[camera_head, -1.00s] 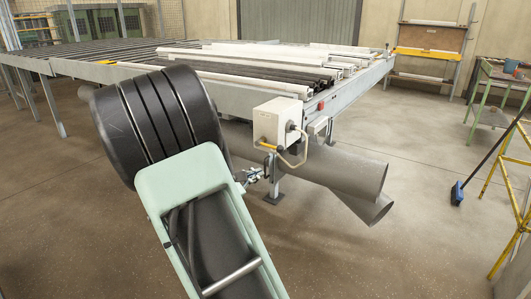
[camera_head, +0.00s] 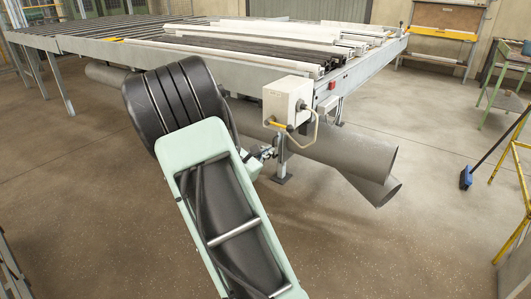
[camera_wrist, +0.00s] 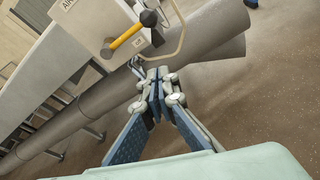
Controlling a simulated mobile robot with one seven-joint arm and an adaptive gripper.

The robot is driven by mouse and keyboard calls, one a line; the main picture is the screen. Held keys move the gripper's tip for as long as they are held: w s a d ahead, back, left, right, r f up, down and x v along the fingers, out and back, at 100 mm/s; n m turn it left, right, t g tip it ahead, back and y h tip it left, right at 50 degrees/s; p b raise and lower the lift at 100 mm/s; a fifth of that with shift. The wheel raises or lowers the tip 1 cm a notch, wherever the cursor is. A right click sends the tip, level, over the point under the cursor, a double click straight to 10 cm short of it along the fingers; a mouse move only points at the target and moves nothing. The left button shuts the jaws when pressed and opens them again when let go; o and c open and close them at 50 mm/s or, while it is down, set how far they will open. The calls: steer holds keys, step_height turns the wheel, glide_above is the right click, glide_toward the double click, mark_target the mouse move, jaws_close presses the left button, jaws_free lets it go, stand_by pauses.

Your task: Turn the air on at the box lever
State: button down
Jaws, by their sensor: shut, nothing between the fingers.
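The white air box (camera_head: 288,98) is fixed at the near corner of the bench. Its yellow-handled lever (camera_head: 279,124) sits low on the box front. The box (camera_wrist: 92,22) shows there with part of the lettering "AIR". My gripper (camera_wrist: 152,78) is shut and empty, just below the lever in the wrist picture, with a gap seen between them. In the head view my gripper (camera_head: 265,153) is small and partly hidden by my arm.
A pale hose (camera_head: 308,137) loops from the box. Large grey pipes (camera_head: 350,150) run under the bench. White and dark profiles (camera_head: 255,45) lie on the bench (camera_head: 375,65). A blue broom (camera_head: 467,178) and yellow frame (camera_head: 515,180) stand at right. The floor in front is open.

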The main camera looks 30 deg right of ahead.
steer(key=w+d+r, duration=0.2)
steer(key=d, duration=0.5)
steer(key=shift+d, duration=0.15)
steer(key=shift+w+r+p, duration=0.1)
steer(key=shift+r+p, duration=0.1)
steer(key=shift+p, duration=0.2)
steer(key=shift+r+n+p, duration=0.15)
steer(key=shift+n+p, duration=0.15)
steer(key=shift+p, duration=0.1)
steer(key=shift+r+p, duration=0.2)
steer(key=shift+p, duration=0.1)
steer(key=w+a+r+n+g+h+p, duration=0.1)
steer(key=w+r+n+g+p, duration=0.1)
steer(key=n+p, duration=0.4)
steer(key=w+a+r+n+g+h+p, duration=0.1)
steer(key=w+r+n+g+h+p, duration=0.1)
steer(key=w+r+n+p, duration=0.2)
step_height(320, 180, up, 3)
steer(key=n+p, duration=0.3)
steer(key=p, duration=0.5)
steer(key=shift+w+a+p, duration=0.15)
steer(key=shift+a+p, duration=0.15)
